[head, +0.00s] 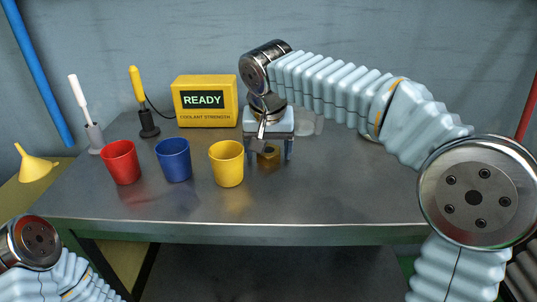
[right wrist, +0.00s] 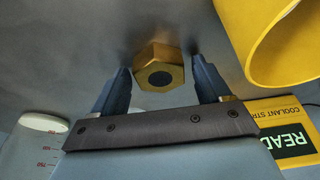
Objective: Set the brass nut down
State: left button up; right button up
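The brass nut (right wrist: 160,68) is a hexagonal piece with a dark hole. In the right wrist view it sits between the two fingers of my right gripper (right wrist: 159,64), with a gap on both sides. The fingers are apart and do not appear to touch it. In the head view the nut (head: 268,154) appears to rest on the grey tabletop, partly hidden by my right gripper (head: 274,153), which points down over it. My left arm shows at the lower left of the head view; its gripper is out of view.
A yellow cup (head: 227,164) stands close left of the right gripper, then a blue cup (head: 173,160) and a red cup (head: 122,162). A yellow coolant-strength meter (head: 206,101) stands behind. A clear beaker (right wrist: 38,140) is near the gripper. The tabletop's right side (head: 350,180) is clear.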

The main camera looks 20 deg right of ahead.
jog(key=c, duration=1.2)
jog(key=shift+r, duration=0.15)
jog(key=shift+c, duration=0.5)
